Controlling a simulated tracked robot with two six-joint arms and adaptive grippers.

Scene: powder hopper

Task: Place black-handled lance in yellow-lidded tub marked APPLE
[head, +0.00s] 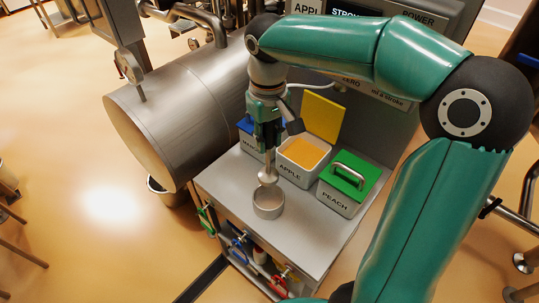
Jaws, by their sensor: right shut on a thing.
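The tub marked APPLE (289,172) stands on the grey bench with its yellow lid (322,117) raised at the back. Its inside shows orange-yellow powder. My right gripper (267,143) is in front of the tub, to its left, pointing down. It is shut on the lance (268,178), whose metal lower end hangs below the fingers. A black part, probably the handle (294,127), sticks out to the right beside the gripper. The lance end is over or just behind a round metal cup (268,204); I cannot tell if they touch. My left gripper is not in view.
A tub marked PEACH (335,202) with a closed green lid stands to the right. A blue-lidded tub (246,127) is partly hidden behind my gripper. A large metal cylinder (165,130) is at the left. The bench's front right is clear.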

